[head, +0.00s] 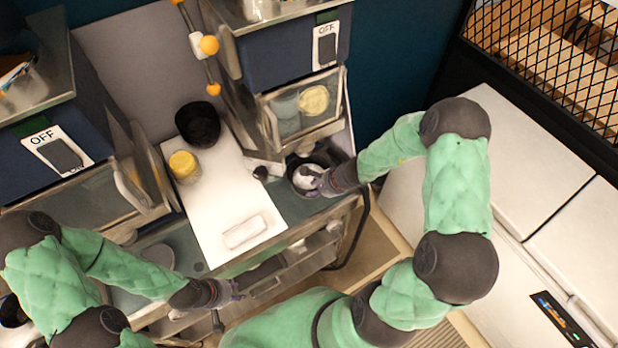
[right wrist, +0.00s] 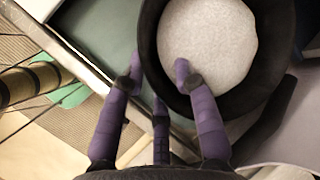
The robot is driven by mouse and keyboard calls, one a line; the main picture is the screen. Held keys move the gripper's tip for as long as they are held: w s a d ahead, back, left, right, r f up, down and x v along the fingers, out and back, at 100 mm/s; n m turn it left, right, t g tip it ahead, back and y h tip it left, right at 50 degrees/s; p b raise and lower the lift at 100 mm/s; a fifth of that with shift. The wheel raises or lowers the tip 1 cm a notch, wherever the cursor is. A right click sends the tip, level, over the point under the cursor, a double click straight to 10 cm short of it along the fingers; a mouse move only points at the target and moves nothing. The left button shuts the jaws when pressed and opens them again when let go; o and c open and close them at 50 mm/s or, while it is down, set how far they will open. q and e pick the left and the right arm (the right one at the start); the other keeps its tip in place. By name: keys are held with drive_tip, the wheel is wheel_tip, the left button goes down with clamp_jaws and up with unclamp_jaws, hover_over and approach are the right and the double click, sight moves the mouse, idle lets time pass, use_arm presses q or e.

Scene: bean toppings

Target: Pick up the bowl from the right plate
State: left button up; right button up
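A black bowl (right wrist: 150,45) with a pale grey-white inside or filling fills the top of the right wrist view. It also shows in the head view (head: 295,186), at the right end of the counter. My right gripper (right wrist: 158,68) is open at its near rim: one purple finger reaches over the rim into the bowl, the other is outside, with a gap between them. In the head view, my right gripper (head: 322,184) partly covers the bowl. I cannot make out the plate under it. My left gripper (head: 226,292) is over the counter's front edge, its fingers too small to read.
A white board (head: 225,195) lies mid-counter with a yellow-topped jar (head: 184,166), a dark round container (head: 198,124) and a pale block (head: 244,232). A grey disc (head: 158,256) lies at left. Dispensers with clear bins (head: 305,103) stand at both sides.

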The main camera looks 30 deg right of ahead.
clamp_jaws()
drive_tip(key=shift+r, duration=0.1)
